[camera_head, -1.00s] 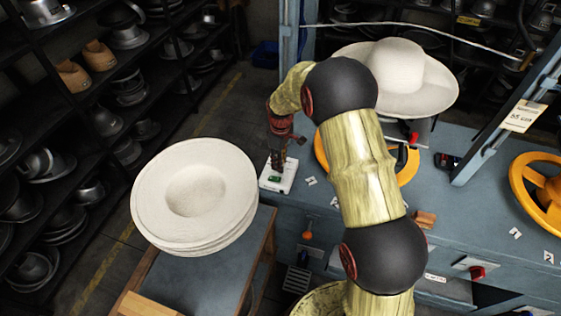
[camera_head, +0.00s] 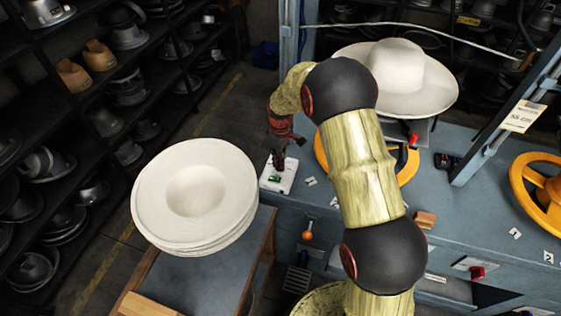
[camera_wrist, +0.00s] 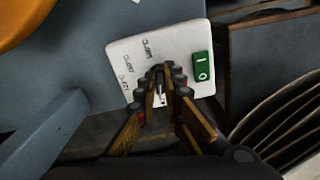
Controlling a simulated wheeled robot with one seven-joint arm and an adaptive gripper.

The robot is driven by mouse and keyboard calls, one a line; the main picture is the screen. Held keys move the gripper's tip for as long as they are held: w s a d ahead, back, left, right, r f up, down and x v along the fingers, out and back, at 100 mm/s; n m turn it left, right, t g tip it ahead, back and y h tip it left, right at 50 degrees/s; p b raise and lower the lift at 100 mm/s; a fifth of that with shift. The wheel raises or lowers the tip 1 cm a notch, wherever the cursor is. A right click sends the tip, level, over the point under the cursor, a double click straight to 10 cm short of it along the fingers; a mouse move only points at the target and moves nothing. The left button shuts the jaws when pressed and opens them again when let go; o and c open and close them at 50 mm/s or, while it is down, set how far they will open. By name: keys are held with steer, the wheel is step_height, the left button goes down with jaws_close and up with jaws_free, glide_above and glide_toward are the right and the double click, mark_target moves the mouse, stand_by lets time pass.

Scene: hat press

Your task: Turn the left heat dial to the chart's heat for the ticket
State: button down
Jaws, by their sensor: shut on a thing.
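A white control plate (camera_head: 276,186) sits at the bench's left end. It also shows in the wrist view (camera_wrist: 125,50), with small dark labels and a green rocker switch (camera_wrist: 202,66). My gripper (camera_head: 279,160) points down onto the plate. In the wrist view my gripper (camera_wrist: 160,82) has its fingertips close together, shut on a small grey heat dial (camera_wrist: 159,97), mostly hidden between the fingers. The dial's pointer direction cannot be read, and the labels are too small and turned to read surely.
A stack of pale hat bodies (camera_head: 205,170) stands on a cart left of the bench. A wide-brimmed pale hat (camera_head: 400,75) is on the press behind my arm. A yellow handwheel (camera_head: 540,190) and a hanging "55 cm" tag (camera_head: 522,116) are at right.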

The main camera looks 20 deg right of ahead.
steer(key=m+p, duration=0.1)
steer(key=m, duration=0.3)
steer(key=shift+r, duration=0.1)
steer(key=shift+a+m+p, duration=0.1)
steer(key=shift+m+p, duration=0.4)
steer(key=shift+m, duration=1.1)
steer(key=c, duration=1.9)
jaws_free()
step_height(320, 180, up, 12)
steer(key=shift+f, duration=0.1)
